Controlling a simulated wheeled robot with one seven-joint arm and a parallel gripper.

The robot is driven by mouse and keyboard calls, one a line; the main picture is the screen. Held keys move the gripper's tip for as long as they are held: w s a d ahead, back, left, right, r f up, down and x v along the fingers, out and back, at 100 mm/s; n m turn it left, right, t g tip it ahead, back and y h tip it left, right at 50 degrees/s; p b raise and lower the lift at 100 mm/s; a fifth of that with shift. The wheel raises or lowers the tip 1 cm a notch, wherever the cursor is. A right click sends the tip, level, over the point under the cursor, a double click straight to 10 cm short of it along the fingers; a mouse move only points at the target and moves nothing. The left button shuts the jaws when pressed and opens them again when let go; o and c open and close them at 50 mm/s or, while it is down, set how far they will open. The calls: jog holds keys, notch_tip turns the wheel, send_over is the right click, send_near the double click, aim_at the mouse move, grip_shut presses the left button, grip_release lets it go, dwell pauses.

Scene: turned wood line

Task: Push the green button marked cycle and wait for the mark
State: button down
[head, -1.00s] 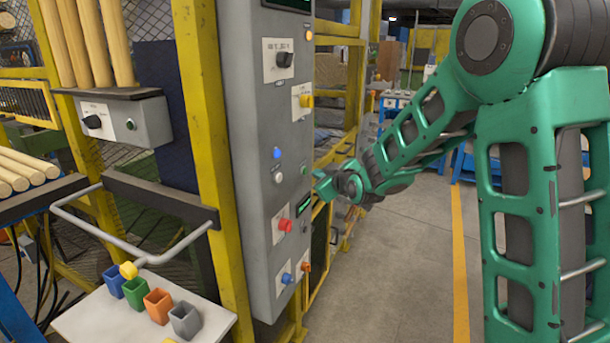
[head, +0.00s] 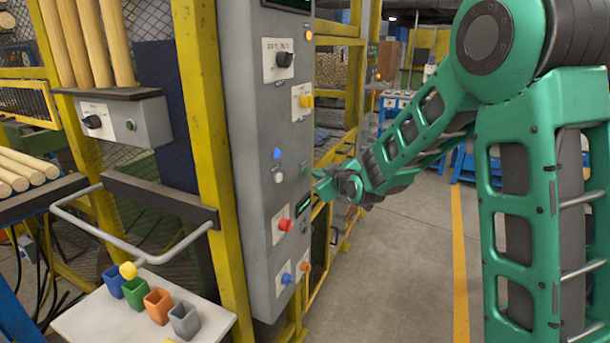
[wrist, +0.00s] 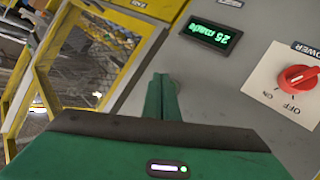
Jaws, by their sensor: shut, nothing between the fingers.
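A small green button (head: 307,170) sits on the right side of the grey control panel (head: 245,130) in the head view; its marking is too small to read. My gripper (head: 317,183) is at the panel's right edge, just below and beside the green button. I cannot tell whether it touches it. In the wrist view my gripper (wrist: 163,80) is shut and empty, its fingertips close against the grey panel face. The button does not show in the wrist view. A lit display (wrist: 211,35) reads "25 made", turned over in the picture.
A red knob (wrist: 298,77) labelled POWER and OFF is right of the fingers. The panel also bears a black knob (head: 285,59), a yellow knob (head: 306,101) and a blue button (head: 277,153). Yellow posts (head: 205,130) stand left; open floor (head: 400,260) lies right.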

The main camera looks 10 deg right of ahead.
jog(key=shift+w+a, duration=0.1)
jog(key=shift+a, duration=0.05)
dwell(0.6)
jog(key=shift+a+r, duration=0.1)
jog(key=shift+a, duration=0.15)
jog(key=shift+w+a, duration=0.3)
dwell(0.9)
jog(key=shift+d, duration=0.1)
jog(key=shift+s+d, duration=0.5)
jog(key=shift+d, duration=0.05)
jog(key=shift+s+d, duration=0.75)
jog(key=shift+d, duration=0.3)
jog(key=shift+s+d, duration=0.7)
jog(key=shift+d, duration=0.3)
